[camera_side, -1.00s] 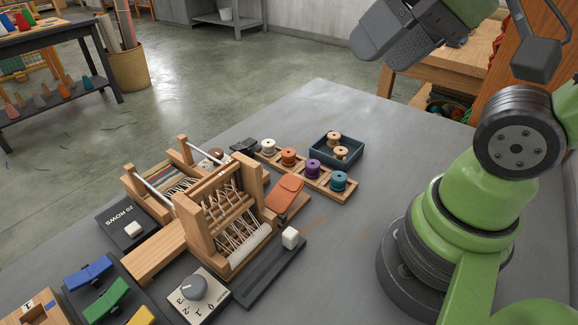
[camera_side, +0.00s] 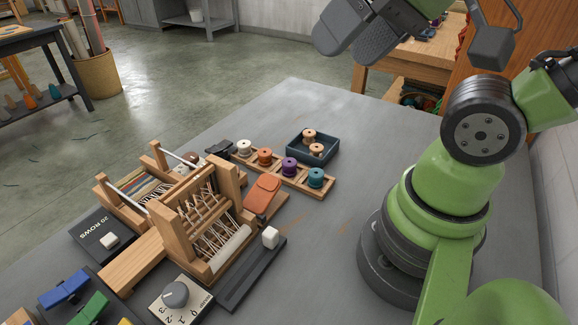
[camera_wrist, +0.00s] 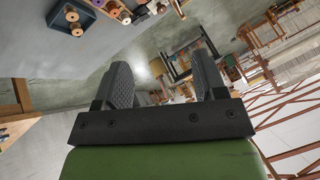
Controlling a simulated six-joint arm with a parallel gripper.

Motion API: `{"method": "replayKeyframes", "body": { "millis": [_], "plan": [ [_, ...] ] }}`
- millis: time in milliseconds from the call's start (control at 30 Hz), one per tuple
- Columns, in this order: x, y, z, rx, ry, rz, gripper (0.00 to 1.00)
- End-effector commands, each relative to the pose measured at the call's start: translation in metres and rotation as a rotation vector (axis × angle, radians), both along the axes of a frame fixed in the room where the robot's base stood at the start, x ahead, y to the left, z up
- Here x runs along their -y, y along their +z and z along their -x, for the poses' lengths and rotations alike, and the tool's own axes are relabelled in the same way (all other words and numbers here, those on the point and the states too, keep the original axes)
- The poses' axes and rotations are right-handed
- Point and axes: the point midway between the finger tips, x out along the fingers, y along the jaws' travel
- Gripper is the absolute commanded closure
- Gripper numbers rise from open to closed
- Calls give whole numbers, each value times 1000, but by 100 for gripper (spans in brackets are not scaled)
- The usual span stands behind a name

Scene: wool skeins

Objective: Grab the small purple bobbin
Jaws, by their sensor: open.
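The small purple bobbin (camera_side: 290,167) stands in a wooden rack (camera_side: 301,184), between an orange bobbin (camera_side: 265,157) and a teal bobbin (camera_side: 316,177). A white bobbin (camera_side: 244,148) is at the far left of the same row. My gripper (camera_side: 352,40) is open and empty, high above the table at the top of the side view, well away from the bobbins. In the wrist view my gripper's two fingers (camera_wrist: 163,78) are spread apart with nothing between them. The bobbin row is small and cut off at that view's top edge.
A dark tray (camera_side: 298,151) with two tan bobbins sits behind the rack. A wooden loom (camera_side: 190,215) with an orange shuttle-like piece (camera_side: 263,194) stands left of it. A dial panel (camera_side: 178,298) and coloured levers (camera_side: 65,288) are in front. Grey table is clear on the right.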

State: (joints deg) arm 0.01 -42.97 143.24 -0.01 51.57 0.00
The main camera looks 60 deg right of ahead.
Motion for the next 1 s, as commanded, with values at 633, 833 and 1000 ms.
{"method": "replayKeyframes", "body": {
  "millis": [633,833,1000],
  "plan": [
    [52,-66,-110,-305,318,309,35],
    [81,-132,-141,-438,515,377,35],
    [97,-179,-150,-507,649,396,35]
  ]
}}
